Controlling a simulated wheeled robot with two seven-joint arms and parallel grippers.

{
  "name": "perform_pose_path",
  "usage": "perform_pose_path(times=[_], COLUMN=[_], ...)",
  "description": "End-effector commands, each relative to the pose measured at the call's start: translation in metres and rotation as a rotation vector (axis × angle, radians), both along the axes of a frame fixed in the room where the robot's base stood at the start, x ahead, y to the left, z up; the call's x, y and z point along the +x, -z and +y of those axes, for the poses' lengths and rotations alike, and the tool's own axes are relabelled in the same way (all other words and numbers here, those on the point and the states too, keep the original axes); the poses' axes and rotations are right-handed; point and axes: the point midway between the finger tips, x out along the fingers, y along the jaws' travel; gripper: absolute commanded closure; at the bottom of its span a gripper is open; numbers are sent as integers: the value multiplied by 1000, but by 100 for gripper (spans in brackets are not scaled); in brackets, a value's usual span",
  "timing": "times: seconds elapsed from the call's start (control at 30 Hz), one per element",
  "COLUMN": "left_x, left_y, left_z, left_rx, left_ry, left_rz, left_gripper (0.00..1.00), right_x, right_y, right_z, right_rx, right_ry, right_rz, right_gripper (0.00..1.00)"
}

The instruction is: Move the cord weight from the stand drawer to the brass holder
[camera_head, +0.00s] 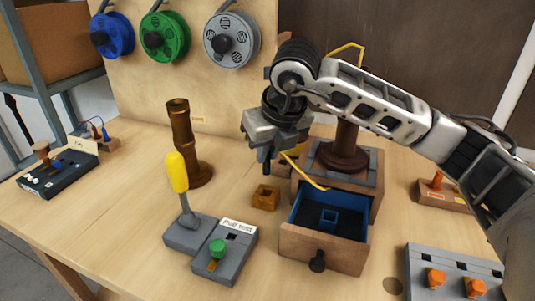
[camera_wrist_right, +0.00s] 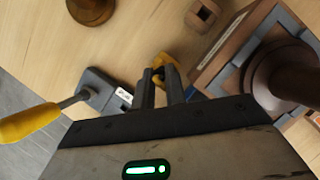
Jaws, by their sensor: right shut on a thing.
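My right gripper (camera_head: 267,158) is shut on a small dark piece, apparently the cord weight (camera_wrist_right: 159,73); the fingers hide most of it. The gripper hangs above the small brass holder (camera_head: 265,196), which stands on the table left of the drawer. In the right wrist view the brass holder (camera_wrist_right: 163,62) shows just past the fingertips (camera_wrist_right: 158,76). I cannot tell whether the held piece touches it. My left gripper is not in view.
The lamp stand (camera_head: 345,158) rises behind the drawer, with a yellow cord (camera_head: 308,174) beside it. A brass column (camera_head: 181,140) and a grey pull-test fixture (camera_head: 228,254) with a yellow-handled lever (camera_head: 177,172) stand left. A grey block with orange pieces (camera_head: 455,270) lies right.

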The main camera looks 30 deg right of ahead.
Motion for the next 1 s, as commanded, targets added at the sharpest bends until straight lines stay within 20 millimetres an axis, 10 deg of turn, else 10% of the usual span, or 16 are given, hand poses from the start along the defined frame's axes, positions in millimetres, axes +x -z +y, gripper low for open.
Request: perform_pose_path(times=[1.0], left_x=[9], left_y=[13], left_z=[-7], left_rx=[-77], left_ry=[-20], left_rz=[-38], left_gripper=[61], right_x=[0], right_y=[64], right_z=[0], right_rx=[0], right_ry=[1], right_rz=[-1], right_gripper=[100])
